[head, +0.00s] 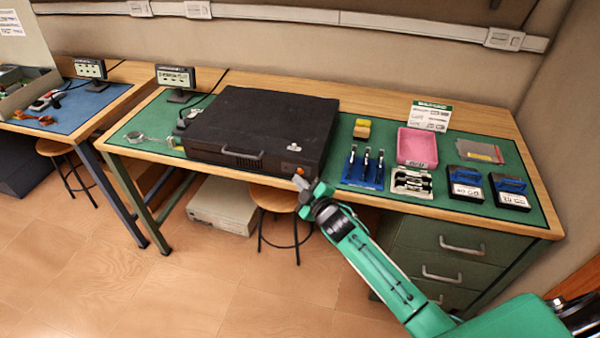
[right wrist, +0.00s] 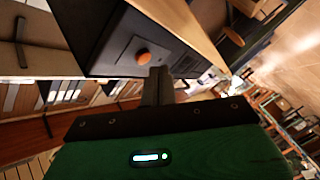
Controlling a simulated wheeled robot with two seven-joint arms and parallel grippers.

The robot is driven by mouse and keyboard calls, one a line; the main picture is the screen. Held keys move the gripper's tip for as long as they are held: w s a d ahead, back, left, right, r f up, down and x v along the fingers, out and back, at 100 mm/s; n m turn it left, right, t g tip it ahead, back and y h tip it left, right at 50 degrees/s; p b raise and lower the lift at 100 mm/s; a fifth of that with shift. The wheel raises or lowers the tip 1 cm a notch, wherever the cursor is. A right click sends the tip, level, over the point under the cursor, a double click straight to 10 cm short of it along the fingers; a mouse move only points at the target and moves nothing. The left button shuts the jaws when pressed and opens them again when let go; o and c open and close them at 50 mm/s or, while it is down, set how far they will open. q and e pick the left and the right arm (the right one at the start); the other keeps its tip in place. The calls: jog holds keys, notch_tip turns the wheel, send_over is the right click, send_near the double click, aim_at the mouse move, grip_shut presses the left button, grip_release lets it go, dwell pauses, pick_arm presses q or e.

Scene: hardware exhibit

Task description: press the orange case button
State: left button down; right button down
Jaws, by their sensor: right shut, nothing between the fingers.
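The black computer case (head: 262,118) lies flat on the green mat of the workbench. Its orange button (head: 294,147) is on the right part of the front face. The button also shows in the right wrist view (right wrist: 143,57), uncovered, just above and left of my fingertips. My right gripper (head: 300,182) is shut and empty in front of the case's right front corner, below the button in the head view. The shut fingers show in the right wrist view (right wrist: 158,72); a gap to the button cannot be judged. My left gripper is not in view.
Right of the case are a blue tool rack (head: 363,168), a pink tray (head: 417,147), a yellow block (head: 362,128) and two labelled drives (head: 465,185). A stool (head: 275,197) and a pale computer (head: 222,206) are under the bench. The floor in front is clear.

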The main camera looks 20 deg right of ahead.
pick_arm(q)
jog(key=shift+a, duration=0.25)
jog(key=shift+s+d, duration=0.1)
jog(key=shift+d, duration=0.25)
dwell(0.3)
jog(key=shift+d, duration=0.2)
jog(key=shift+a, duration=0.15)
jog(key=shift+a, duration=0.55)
